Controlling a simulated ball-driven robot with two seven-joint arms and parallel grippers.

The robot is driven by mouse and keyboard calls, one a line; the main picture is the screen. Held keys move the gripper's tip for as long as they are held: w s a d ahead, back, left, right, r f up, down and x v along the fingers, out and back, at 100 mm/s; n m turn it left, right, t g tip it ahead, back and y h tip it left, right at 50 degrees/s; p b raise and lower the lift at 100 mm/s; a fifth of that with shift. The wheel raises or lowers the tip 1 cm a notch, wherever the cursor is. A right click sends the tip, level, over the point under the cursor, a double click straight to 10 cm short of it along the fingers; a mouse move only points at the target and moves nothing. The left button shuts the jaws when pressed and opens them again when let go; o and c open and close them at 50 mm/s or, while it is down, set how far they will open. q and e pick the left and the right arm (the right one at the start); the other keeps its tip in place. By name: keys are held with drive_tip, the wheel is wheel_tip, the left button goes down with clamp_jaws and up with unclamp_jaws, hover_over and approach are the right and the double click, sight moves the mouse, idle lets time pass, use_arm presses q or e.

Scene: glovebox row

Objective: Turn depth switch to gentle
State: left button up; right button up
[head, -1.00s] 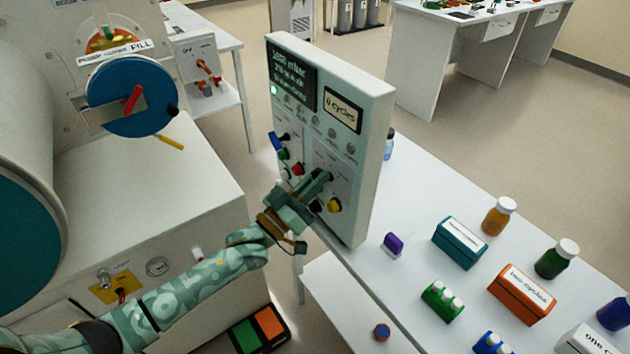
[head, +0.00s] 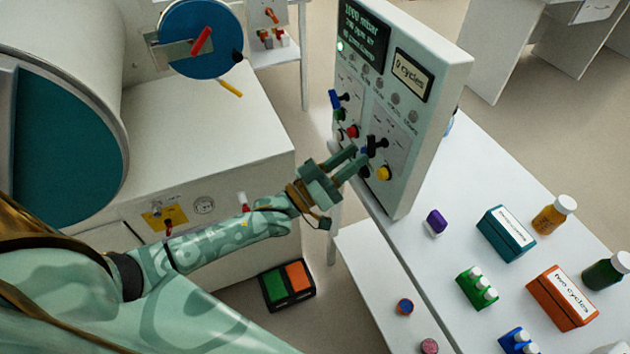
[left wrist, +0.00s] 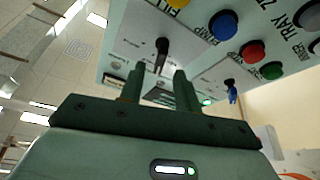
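The control panel (head: 425,110) stands upright at the table's edge. A black-handled switch (head: 376,146) sits on its lower right section, and a blue-handled switch (head: 336,99) on its left section. The labels beside them are too small to read, so I cannot tell which one is the depth switch. My left gripper (head: 350,160) is in front of the black-handled switch, fingers pointing at the panel. In the left wrist view the two fingers (left wrist: 158,85) are apart and empty, with the black handle (left wrist: 162,50) just beyond their gap. My right gripper is out of view.
Yellow (head: 383,173) and red (head: 352,131) buttons sit close to the switch. The white table (head: 455,270) on the right carries boxes and bottles. A green-and-orange pedal (head: 287,285) lies on the floor.

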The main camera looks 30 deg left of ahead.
use_arm(q)
drive_tip(key=v, duration=1.1)
drive_tip(key=shift+a, duration=0.2)
drive_tip(key=shift+s+f, duration=0.1)
drive_tip(key=shift+s, duration=0.05)
